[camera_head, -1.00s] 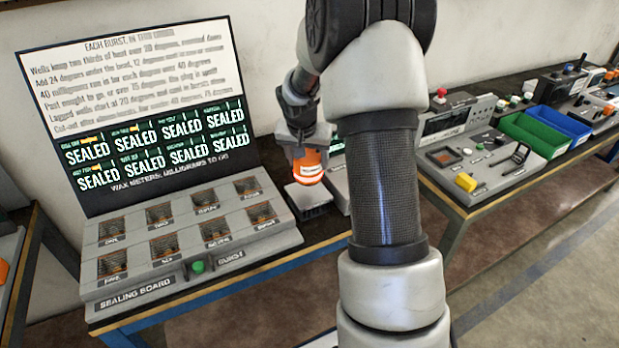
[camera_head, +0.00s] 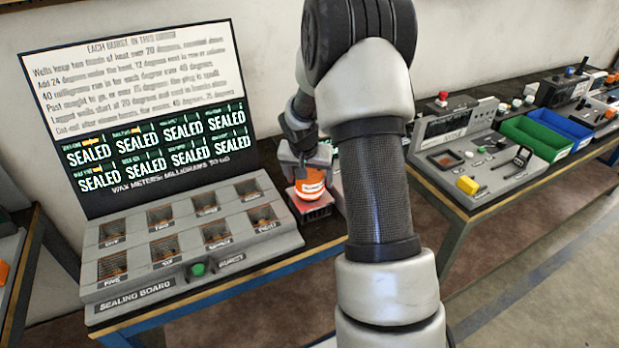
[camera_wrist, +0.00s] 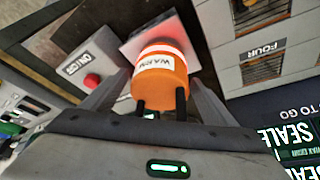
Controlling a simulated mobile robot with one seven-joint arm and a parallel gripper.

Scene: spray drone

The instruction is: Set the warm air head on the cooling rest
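The warm air head (camera_head: 311,186) is an orange cylinder with a pale band. It is upright at the cooling rest (camera_head: 312,214), a small block to the right of the sealing board whose top looks reddish. The head appears to sit on the rest, though their contact is partly hidden. My gripper (camera_head: 307,165) is above and around the head. In the wrist view the head (camera_wrist: 160,85) shows a WARM label and is between my two fingers (camera_wrist: 160,88). The rest's pale pink plate (camera_wrist: 185,28) shows behind it.
The sealing board (camera_head: 190,235) with several wells is close on the left, its upright screen behind. A grey box with a red button (camera_wrist: 92,80) is beside the rest. My arm hides part of the bench. Another bench with green and blue bins (camera_head: 540,135) stands right.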

